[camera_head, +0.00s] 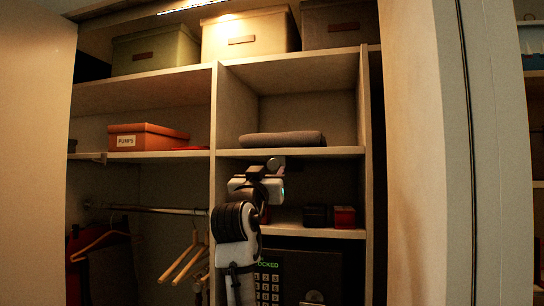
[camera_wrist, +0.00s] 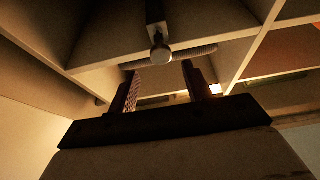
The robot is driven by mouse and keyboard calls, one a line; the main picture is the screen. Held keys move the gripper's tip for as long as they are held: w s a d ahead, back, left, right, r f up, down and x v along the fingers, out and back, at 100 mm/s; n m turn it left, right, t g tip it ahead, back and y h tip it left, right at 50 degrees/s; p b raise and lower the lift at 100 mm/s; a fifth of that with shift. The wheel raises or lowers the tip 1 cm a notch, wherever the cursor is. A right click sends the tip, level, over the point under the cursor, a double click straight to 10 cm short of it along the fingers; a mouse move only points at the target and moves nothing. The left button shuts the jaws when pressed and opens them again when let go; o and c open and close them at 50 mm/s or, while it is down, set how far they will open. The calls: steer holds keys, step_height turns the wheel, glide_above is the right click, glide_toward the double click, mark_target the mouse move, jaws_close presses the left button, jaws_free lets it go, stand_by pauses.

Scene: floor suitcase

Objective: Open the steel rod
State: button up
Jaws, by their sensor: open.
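A short steel rod with a round knob end (camera_wrist: 160,53) shows at the top middle of the wrist view, at a shelf edge. My gripper (camera_wrist: 163,78) is open, its two dark fingers apart and empty. The knob appears beyond the fingertips and roughly centred between them; I see no contact. In the head view my gripper (camera_head: 268,186) is in front of the middle compartment, just below the shelf with the grey folded cloth (camera_head: 283,139). A small round end (camera_head: 274,164) shows there, partly hidden by my arm. A horizontal hanging rail (camera_head: 155,209) is at the left.
Wooden hangers (camera_head: 188,257) and dark clothes hang below the rail. An orange box (camera_head: 148,137) sits on the left shelf. Small dark and red boxes (camera_head: 344,217) stand on the lower shelf, above a safe with a keypad (camera_head: 268,286). The upright divider (camera_head: 212,125) is close to my arm.

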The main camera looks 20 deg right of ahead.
mark_target(273, 165)
steer(key=p+x, duration=0.2)
steer(key=x, duration=0.4)
steer(key=shift+r+p, duration=0.15)
steer(key=shift+p, duration=0.15)
steer(key=shift+w+d, duration=0.25)
steer(key=shift+w, duration=0.3)
jaws_close()
